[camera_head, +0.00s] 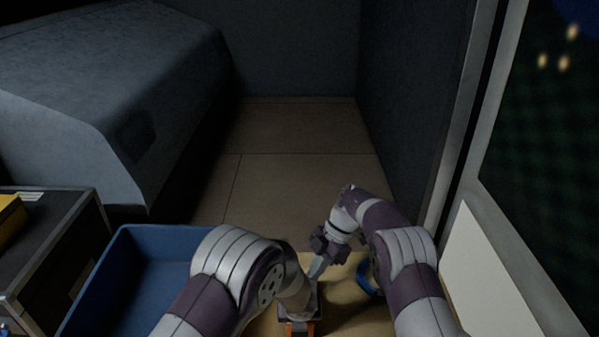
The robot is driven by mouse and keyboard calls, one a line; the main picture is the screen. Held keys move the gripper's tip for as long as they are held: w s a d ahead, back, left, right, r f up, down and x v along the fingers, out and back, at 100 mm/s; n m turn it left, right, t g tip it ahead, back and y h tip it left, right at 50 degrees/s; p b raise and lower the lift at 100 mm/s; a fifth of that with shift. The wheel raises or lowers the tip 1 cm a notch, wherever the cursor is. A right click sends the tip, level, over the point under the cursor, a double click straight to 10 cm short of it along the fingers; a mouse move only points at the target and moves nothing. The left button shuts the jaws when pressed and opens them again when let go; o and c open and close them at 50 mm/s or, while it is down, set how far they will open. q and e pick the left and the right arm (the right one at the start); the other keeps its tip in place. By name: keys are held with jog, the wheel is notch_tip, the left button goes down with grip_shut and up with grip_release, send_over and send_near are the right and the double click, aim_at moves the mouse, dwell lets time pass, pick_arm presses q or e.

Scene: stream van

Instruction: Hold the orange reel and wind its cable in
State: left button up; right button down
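The orange reel (301,328) shows only as a small orange and dark part at the bottom edge, on the tan surface. My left forearm and wrist hide much of it, and its cable cannot be made out. My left arm comes in from the bottom left and its wrist ends right over the reel; its fingers are hidden. My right gripper (317,268) points down and left, just above and beside the reel, close to my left wrist. Its fingertips are close together, but whether it holds anything cannot be told.
An empty-looking blue bin (150,229) stands left of the reel. A dark case (62,225) with a yellow item on it is at the far left. A blue ring-like thing (364,279) lies partly behind my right arm. A pale panel (485,270) stands at right. The floor beyond is clear.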

jog(key=shift+s+a, duration=0.1)
jog(key=shift+s, duration=0.05)
jog(key=shift+s+d, duration=0.25)
jog(key=shift+d, duration=0.05)
dwell(0.5)
jog(key=shift+s+d, duration=0.35)
jog(key=shift+s, duration=0.3)
jog(key=shift+s+d, duration=0.3)
jog(key=shift+s, duration=0.35)
jog(key=shift+s, duration=0.15)
jog(key=shift+d, duration=0.1)
notch_tip(320, 180, up, 6)
jog(key=shift+d, duration=0.3)
dwell(0.3)
